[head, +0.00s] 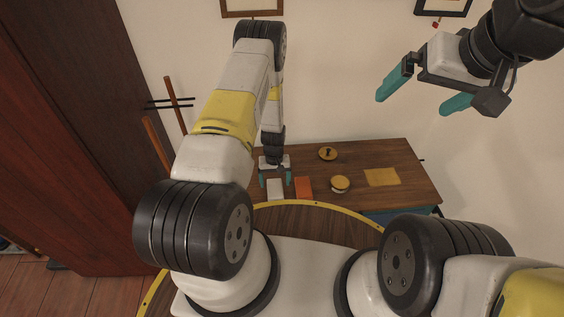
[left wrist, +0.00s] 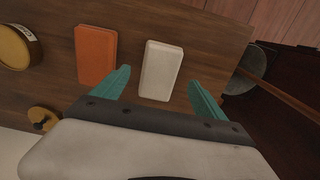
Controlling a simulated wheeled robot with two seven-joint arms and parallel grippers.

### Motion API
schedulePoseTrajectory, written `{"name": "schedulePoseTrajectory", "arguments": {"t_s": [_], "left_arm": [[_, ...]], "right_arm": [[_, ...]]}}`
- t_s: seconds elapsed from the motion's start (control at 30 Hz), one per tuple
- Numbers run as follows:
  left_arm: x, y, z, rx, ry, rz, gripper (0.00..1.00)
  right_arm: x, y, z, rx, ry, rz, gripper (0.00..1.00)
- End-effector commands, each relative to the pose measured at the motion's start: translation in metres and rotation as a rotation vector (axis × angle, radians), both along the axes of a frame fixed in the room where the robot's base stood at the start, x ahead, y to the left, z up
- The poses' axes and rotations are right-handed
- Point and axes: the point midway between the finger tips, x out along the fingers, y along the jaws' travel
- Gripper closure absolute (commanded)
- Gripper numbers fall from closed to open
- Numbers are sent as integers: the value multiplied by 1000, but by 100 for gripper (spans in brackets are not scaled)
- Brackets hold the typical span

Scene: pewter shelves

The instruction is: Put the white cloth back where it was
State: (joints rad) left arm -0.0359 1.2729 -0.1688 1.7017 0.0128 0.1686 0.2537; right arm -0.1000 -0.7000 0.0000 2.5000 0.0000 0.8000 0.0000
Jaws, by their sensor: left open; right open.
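The white cloth (head: 275,188) is a small flat rectangle lying on the wooden table (head: 377,155), near its front left. It also shows in the left wrist view (left wrist: 161,71). My left gripper (head: 275,180) is open and empty, pointing down close above the cloth. In the left wrist view its teal fingers stand on either side of the cloth's near end, and I cannot tell how high above it they are. My right gripper (head: 425,97) is open and empty, raised high in front of the wall at the upper right, away from the table.
An orange cloth (head: 304,187) lies just right of the white one. A round yellow-topped tin (head: 340,183), a yellow square mat (head: 382,177) and a round yellow dish with a dark item (head: 327,153) are on the table. A dark red wooden cabinet (head: 90,130) stands left.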

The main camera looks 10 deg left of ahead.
Motion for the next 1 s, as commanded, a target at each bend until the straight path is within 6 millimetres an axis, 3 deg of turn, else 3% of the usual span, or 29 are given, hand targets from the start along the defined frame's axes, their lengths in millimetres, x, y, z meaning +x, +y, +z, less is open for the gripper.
{"name": "schedulePoseTrajectory", "arguments": {"t_s": [0.2, 0.47, 0.57, 0.67, 0.77, 1.0], "left_arm": [[1, 0, 46, 0, -2, 0, 17], [2, -1, 75, -3, -5, -1, 17], [11, -2, 105, -13, -28, -3, 17], [21, -5, 157, -34, -67, -11, 17], [24, -8, 223, -59, -115, -28, 17], [-2, -14, 369, -107, -231, -87, 17]], "right_arm": [[0, 0, 0, 0, 0, 0, 0], [0, 0, 0, 0, 0, 0, 0], [0, 0, 0, 0, 0, 0, 0], [0, 0, 0, 0, 0, 0, 0], [0, 0, 0, 0, 0, 0, 0], [0, 0, 0, 0, 0, 0, 0]]}}
